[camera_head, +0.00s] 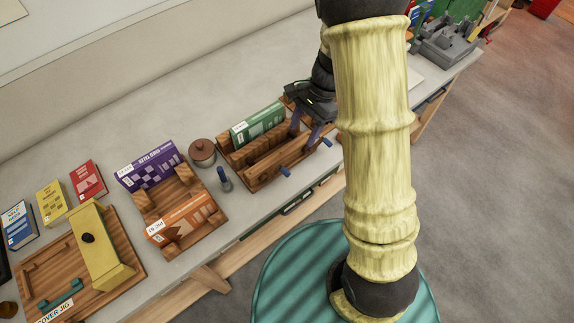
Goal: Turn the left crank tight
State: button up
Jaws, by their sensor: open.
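A wooden press (240,165) stands near the bench's front edge, with a green book (257,126) in its rear part. Two blue crank handles stick out at its front: the left crank (285,171) and the right crank (327,142). My gripper (304,132) has purple fingers and hangs over the right part of the press. Its fingers are apart with nothing visible between them. It is up and to the right of the left crank, nearer the right crank. I cannot tell whether a fingertip touches the press. My arm hides the area to the right.
A brown round pot (202,152) and a small blue-topped item (224,179) stand left of the press. Further left are a wooden rack (151,214) with purple and orange books, small books, and a board with a yellow bar (101,245). Grey bench (200,105) behind is clear.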

aim_at(285, 170)
jog(key=x, duration=1.4)
jog(key=shift+a+f, duration=0.1)
jog(key=shift+f, duration=0.3)
grip_shut()
jog(key=shift+p, duration=0.3)
